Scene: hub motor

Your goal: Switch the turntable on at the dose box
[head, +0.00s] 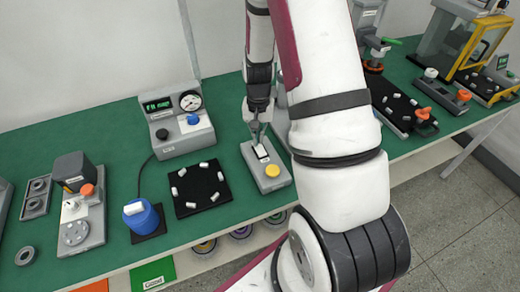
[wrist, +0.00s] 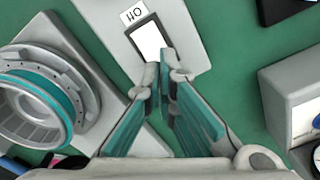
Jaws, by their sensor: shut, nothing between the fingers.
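A grey box with a white rocker switch in a dark frame and a yellow button (head: 272,170) stands at the table's front edge; I cannot read its name. My gripper (head: 258,132) points down over its switch end, fingers together and empty. In the wrist view the white switch (wrist: 149,42) lies just past the fingertips (wrist: 166,66), which overlap its near edge. I cannot tell whether they touch it. A small label (wrist: 133,14), seemingly "ON", sits beside the switch. A round grey device with a teal ring (wrist: 38,98), perhaps the turntable, stands close at left.
A grey console (head: 178,128) with green display, gauge and blue knob stands left of my gripper. A black mat (head: 200,190) with several white pieces and a blue container (head: 141,217) lie nearer the front. More stations fill the right side. My arm hides the middle.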

